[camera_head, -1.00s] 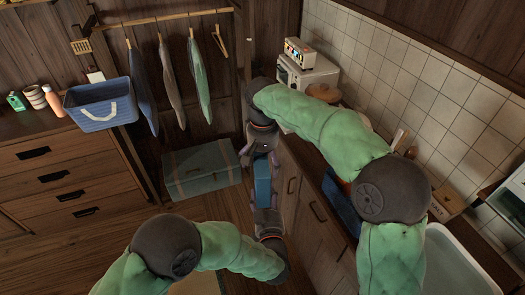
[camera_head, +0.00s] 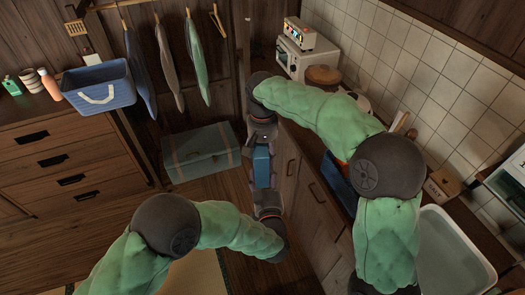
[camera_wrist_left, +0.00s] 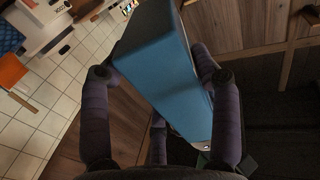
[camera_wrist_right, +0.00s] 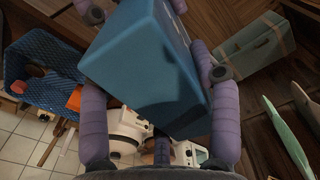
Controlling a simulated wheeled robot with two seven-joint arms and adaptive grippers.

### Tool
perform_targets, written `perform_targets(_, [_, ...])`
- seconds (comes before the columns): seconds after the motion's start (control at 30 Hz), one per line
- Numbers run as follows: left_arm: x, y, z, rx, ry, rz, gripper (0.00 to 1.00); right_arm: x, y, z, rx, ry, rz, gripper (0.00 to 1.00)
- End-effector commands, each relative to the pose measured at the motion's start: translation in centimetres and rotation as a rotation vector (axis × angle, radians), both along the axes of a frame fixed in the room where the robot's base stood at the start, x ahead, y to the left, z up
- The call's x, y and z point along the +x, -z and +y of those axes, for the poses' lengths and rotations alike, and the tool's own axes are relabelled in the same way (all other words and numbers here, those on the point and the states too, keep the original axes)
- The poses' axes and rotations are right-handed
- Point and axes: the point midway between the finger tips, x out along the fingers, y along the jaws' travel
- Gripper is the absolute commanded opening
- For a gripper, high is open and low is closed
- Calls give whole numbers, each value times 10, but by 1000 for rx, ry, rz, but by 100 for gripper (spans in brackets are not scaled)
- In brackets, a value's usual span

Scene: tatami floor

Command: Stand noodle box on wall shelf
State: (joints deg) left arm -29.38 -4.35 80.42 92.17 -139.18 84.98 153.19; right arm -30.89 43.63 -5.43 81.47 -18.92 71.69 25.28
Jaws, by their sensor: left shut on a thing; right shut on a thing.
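A blue box (camera_head: 261,166), which I take to be the noodle box, is held in the air between my two grippers in the head view. My left gripper (camera_head: 268,192) is shut on its near end, and my right gripper (camera_head: 262,139) is shut on its far end. The box fills the middle of the left wrist view (camera_wrist_left: 160,70) and of the right wrist view (camera_wrist_right: 150,65), with purple fingers on both sides. A dark wooden ledge (camera_head: 440,48), which may be the wall shelf, runs above the tiled wall at the upper right.
A counter with a white appliance (camera_head: 305,55), a round wooden lid (camera_head: 323,75) and a sink (camera_head: 450,250) lies along the right. A trunk (camera_head: 200,152) stands on the floor beyond the box. A blue basket (camera_head: 97,88) and hanging clothes (camera_head: 192,50) are at the left.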

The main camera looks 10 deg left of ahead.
Motion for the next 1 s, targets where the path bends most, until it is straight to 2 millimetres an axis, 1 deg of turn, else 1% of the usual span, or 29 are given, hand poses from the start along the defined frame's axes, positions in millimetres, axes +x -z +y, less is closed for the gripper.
perform_targets(0.03, [3, -6, -6, 0, 17, -11, 18, -7, 4, 6, 1, -11, 16, 18])
perform_targets(0.07, [3, -6, -6, 0, 17, -11, 71, -7, 4, 6, 3, -11, 15, 11])
perform_targets(0.1, [3, -6, -6, 0, 17, -11, 82, -7, 4, 7, 1, -11, 16, 11])
perform_targets(0.13, [3, -6, -6, -1, 17, -12, 90, -7, 4, 7, 1, -11, 16, 11])
perform_targets(0.53, [2, -3, -4, 0, 11, -6, 90, -4, 2, 4, 2, -6, 10, 11])
perform_targets(0.67, [-3, -3, -5, 0, 11, -5, 90, -4, 1, 3, 1, -5, 9, 11])
perform_targets(0.77, [-13, -2, -8, 1, 15, -5, 90, -3, 1, 3, 1, -5, 8, 11])
perform_targets(1.0, [-47, -3, -15, 1, 17, -6, 90, -3, 1, 3, 1, -4, 8, 11])
